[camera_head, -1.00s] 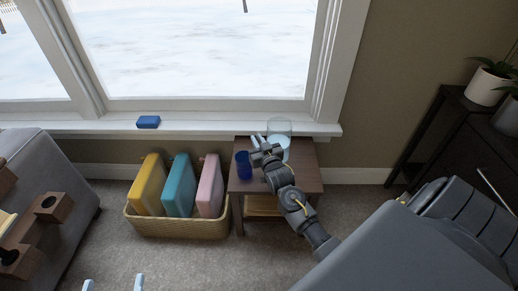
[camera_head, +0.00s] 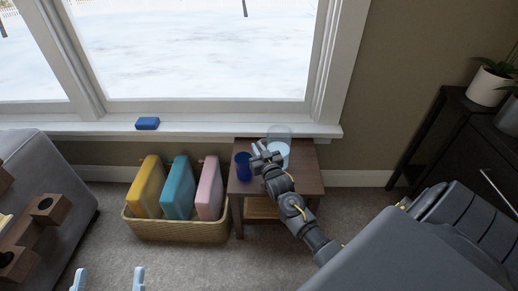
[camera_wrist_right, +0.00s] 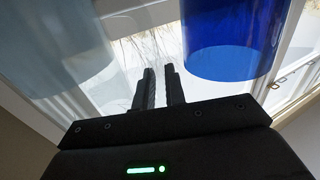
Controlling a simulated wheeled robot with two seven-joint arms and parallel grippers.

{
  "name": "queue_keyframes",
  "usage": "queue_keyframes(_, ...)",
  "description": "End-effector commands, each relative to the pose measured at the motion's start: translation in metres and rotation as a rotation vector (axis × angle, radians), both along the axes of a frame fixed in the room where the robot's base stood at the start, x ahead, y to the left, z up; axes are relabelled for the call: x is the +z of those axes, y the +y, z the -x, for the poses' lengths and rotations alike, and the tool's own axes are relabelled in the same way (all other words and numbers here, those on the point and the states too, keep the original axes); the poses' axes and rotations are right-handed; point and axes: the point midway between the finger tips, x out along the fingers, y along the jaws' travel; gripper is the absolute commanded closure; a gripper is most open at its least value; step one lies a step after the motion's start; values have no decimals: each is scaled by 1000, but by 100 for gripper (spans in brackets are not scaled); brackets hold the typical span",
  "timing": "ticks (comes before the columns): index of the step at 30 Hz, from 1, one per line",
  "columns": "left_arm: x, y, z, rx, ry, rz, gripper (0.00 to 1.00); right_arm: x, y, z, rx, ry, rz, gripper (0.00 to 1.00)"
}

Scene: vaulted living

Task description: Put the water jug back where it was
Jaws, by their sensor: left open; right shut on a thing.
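The clear water jug (camera_head: 280,134) is upright at the back of the small brown side table (camera_head: 305,184), below the window. My right gripper (camera_head: 262,157) is shut on the jug at its near left side, which the gripper partly hides. In the right wrist view the fingers (camera_wrist_right: 158,86) are nearly together, with the pale see-through jug (camera_wrist_right: 55,45) to their left. I cannot tell whether the jug's base touches the tabletop. A blue cup (camera_head: 243,166) stands on the table left of the gripper; it also shows in the wrist view (camera_wrist_right: 228,40). My left gripper (camera_head: 109,279) is open and empty at the bottom left.
A wicker basket (camera_head: 178,230) with yellow, teal and pink upright items stands left of the table. The window sill (camera_head: 230,131) holds a blue block (camera_head: 147,124). A grey sofa (camera_head: 60,170) is at left, a dark cabinet (camera_head: 470,150) with plants at right.

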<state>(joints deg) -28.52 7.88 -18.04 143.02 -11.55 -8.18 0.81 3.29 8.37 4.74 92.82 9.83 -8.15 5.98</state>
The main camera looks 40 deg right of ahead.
Motion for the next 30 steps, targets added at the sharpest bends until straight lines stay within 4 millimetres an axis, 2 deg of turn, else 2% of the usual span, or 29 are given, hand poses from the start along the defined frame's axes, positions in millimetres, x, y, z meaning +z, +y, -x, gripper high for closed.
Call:
queue_keyframes(1,1,0,0,0,-4,3,17,-1,0,0,0,1,0,84)
queue_keyframes(5,0,0,0,1,-4,1,17,-1,0,0,0,1,0,67)
queue_keyframes(16,0,0,-1,1,8,-6,17,2,1,3,0,1,0,66)
queue_keyframes(20,-15,6,-6,27,101,-55,17,2,6,21,1,3,-1,66)
queue_keyframes(30,-63,32,-15,113,379,-189,17,3,24,89,0,3,-1,66)
